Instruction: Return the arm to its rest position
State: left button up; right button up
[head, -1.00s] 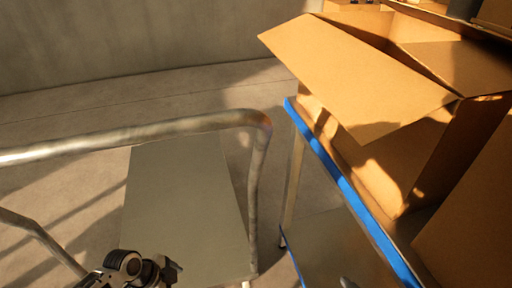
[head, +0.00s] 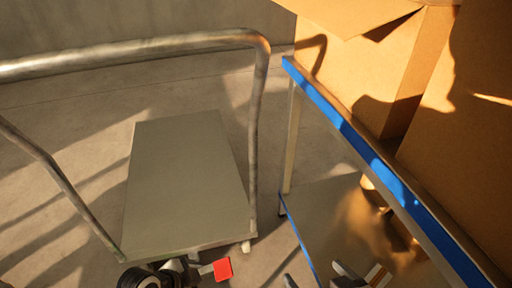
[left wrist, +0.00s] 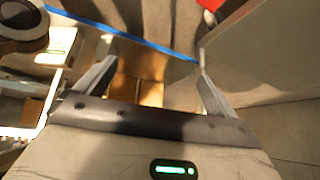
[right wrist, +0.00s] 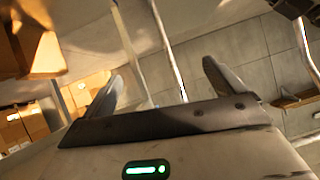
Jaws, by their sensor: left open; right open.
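My right gripper (head: 313,272) is at the bottom edge of the head view, beside the lower shelf of the blue-edged table. Its two dark fingers stand apart with nothing between them. In the right wrist view the fingers (right wrist: 162,70) are also spread and empty. My left gripper's fingers (left wrist: 155,60) are spread and empty in the left wrist view, with a blue edge and brown surface beyond them. In the head view, dark mechanical parts and a small red block (head: 222,269) show at the bottom, below the trolley; I cannot make out the left fingers there.
A flat grey trolley (head: 185,175) with a bent metal handle (head: 130,46) stands at left. A blue-edged table (head: 345,130) at right bears large cardboard boxes (head: 350,75) and has a lower shelf (head: 335,215). A narrow strip of floor (head: 265,225) lies between them.

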pick_arm(q)
jog(key=s+d+f+n+t+b, duration=0.1)
jog(key=d+n+t+b, duration=0.25)
jog(key=b, duration=0.35)
pick_arm(e)
jog(key=w+a+f+y+b, duration=0.1)
jog(key=a+f+y+b, duration=0.15)
jog(key=f+b, duration=0.6)
pick_arm(q)
jog(key=s+a+r+n+t+y+p, duration=0.1)
jog(key=a+r+n+p, duration=0.1)
jog(key=r+p, duration=0.7)
jog(key=s+a+r+n+t+y+p, duration=0.1)
jog(key=r+n+p, duration=0.3)
jog(key=r+p, duration=0.5)
jog(key=s+a+t+p, duration=0.1)
jog(key=p, duration=0.5)
jog(key=shift+a+r, duration=0.15)
jog(key=shift+a, duration=0.15)
pick_arm(e)
jog(key=s+d+r+h, duration=0.2)
jog(key=d+r+h, duration=0.1)
jog(key=r, duration=1)
jog(key=shift+d, duration=0.55)
